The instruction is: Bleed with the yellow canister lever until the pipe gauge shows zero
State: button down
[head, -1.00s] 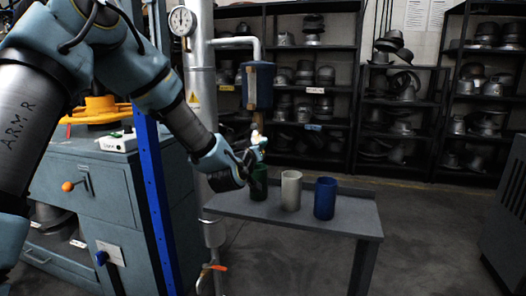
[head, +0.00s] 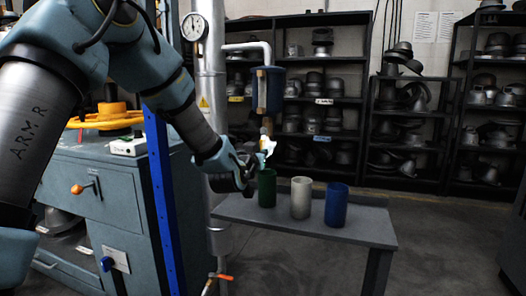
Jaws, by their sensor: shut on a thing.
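The blue canister (head: 267,90) hangs on a bent white pipe above a small table. A small yellow-orange part, seemingly its lever (head: 266,123), shows just under it. My gripper (head: 266,147) is at this lever, with its pale fingertips shut on it; the exact grip is small and partly hidden. The round white pipe gauge (head: 194,27) sits on the upright silver pipe (head: 209,65); its needle is too small to read surely. Below my gripper, a green cup (head: 267,189) stands on the table.
A white cup (head: 301,198) and a blue cup (head: 337,204) stand beside the green one on the grey table (head: 365,226). An orange-handled valve (head: 222,277) is low on the pipe. The press cabinet (head: 90,205) is at left. Floor at right is clear.

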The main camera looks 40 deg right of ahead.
jog(key=c, duration=0.8)
grip_release()
jog(key=shift+o, duration=0.2)
jog(key=v, duration=1.1)
jog(key=shift+b, duration=0.3)
jog(key=shift+w+f, duration=0.1)
